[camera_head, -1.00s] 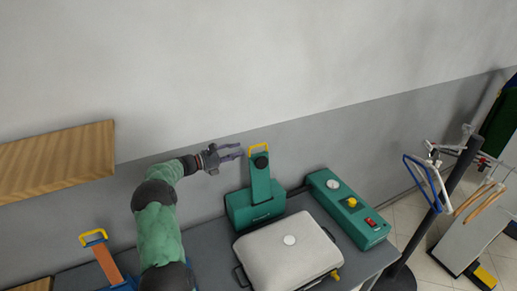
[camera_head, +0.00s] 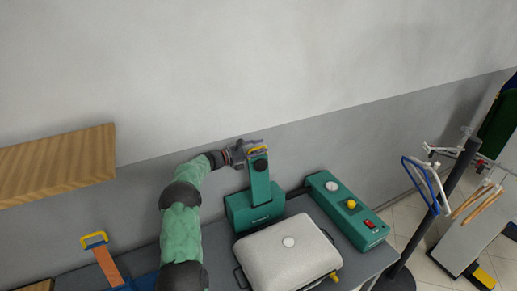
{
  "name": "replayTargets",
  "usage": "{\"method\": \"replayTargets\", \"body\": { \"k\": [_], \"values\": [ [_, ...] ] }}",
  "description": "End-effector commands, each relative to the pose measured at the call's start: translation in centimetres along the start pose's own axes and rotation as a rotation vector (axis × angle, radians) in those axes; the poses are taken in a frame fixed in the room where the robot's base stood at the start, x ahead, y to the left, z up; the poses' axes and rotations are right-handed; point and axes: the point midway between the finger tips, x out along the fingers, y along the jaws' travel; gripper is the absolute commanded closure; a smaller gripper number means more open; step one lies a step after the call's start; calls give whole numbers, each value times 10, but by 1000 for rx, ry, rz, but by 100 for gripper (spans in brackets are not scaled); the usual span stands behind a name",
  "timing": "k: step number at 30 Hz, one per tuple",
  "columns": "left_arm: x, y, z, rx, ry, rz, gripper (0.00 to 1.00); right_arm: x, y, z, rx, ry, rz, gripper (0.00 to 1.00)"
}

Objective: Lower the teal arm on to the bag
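My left gripper (camera_head: 251,147) is at that handle. One finger shows just above the handle; the other is hidden, so I cannot tell whether it has closed. A pale, padded, rounded slab (camera_head: 287,261), the likely bag, lies in front of the base, with a round white disc on top and dark side handles. The raised teal arm is apart from it. My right gripper is not in view.
A teal control box (camera_head: 347,217) with a yellow knob and red switch sits right of the arm. A wooden shelf (camera_head: 58,165) juts out at left. A blue tool with a yellow handle (camera_head: 94,240) is at lower left. A rail with hangers (camera_head: 428,184) stands right.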

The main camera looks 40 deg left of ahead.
Motion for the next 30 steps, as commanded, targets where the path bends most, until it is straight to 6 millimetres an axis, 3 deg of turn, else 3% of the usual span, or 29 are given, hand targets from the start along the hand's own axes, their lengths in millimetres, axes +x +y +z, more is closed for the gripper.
{"method": "replayTargets", "body": {
  "k": [4,7,8,20,30],
  "values": [
    [0,0,0,0,0,0,68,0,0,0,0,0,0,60],
    [0,0,0,0,0,0,96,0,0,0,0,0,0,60],
    [0,0,0,0,0,0,100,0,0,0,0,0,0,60],
    [0,-4,2,13,-2,0,100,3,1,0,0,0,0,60],
    [0,-34,5,115,-2,-2,100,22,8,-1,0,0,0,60]
  ]
}}
